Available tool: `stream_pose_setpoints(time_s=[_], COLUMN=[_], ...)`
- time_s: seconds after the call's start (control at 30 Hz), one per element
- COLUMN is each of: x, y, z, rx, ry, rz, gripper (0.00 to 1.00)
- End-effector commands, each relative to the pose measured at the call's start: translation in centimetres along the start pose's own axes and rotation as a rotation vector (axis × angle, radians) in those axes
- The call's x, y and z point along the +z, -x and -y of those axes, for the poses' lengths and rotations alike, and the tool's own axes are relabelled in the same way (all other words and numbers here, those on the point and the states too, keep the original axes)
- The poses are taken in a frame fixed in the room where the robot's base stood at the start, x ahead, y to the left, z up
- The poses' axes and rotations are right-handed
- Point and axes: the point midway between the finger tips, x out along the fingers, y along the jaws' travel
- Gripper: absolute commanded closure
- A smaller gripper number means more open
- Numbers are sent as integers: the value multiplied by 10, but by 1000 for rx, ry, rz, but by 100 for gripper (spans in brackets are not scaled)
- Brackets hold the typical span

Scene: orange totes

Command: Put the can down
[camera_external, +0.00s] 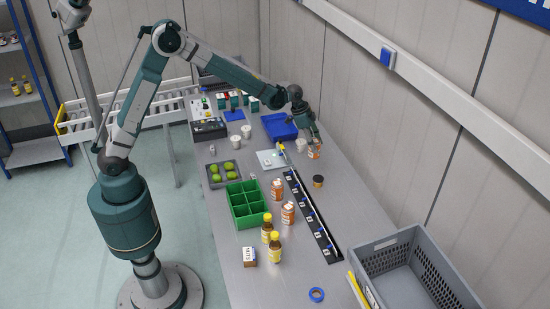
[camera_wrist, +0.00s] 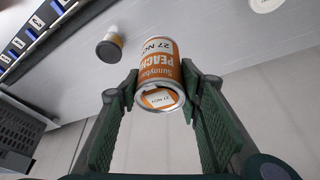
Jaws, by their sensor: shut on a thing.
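An orange and white peach can (camera_wrist: 158,68) is between the two fingers of my gripper (camera_wrist: 159,90) in the wrist view, with its label and one metal end facing the camera. In the external view the can (camera_external: 314,152) shows just under my gripper (camera_external: 313,139), on the wall side of the grey table (camera_external: 345,205). My gripper is shut on it. I cannot tell whether the can touches the table. Two similar orange and white cans, one nearer the back (camera_external: 277,188) and one nearer the front (camera_external: 288,213), stand mid-table.
A white cup (camera_external: 301,145) is close to the held can. A small dark jar (camera_external: 318,181) stands nearer the front, with bare table around it. A long black rail (camera_external: 312,217), a green divided crate (camera_external: 233,190) and a blue tray (camera_external: 280,127) are nearby.

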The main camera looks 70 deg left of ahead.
Motion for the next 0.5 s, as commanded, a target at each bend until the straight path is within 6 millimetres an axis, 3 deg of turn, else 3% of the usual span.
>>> stream_pose_setpoints(time_s=[0.27,0.5], x=[-11,-23], y=[-3,-8], z=[-41,-111], rx=[12,31], ry=[-29,-75], rz=[0,2], gripper=[82,82])
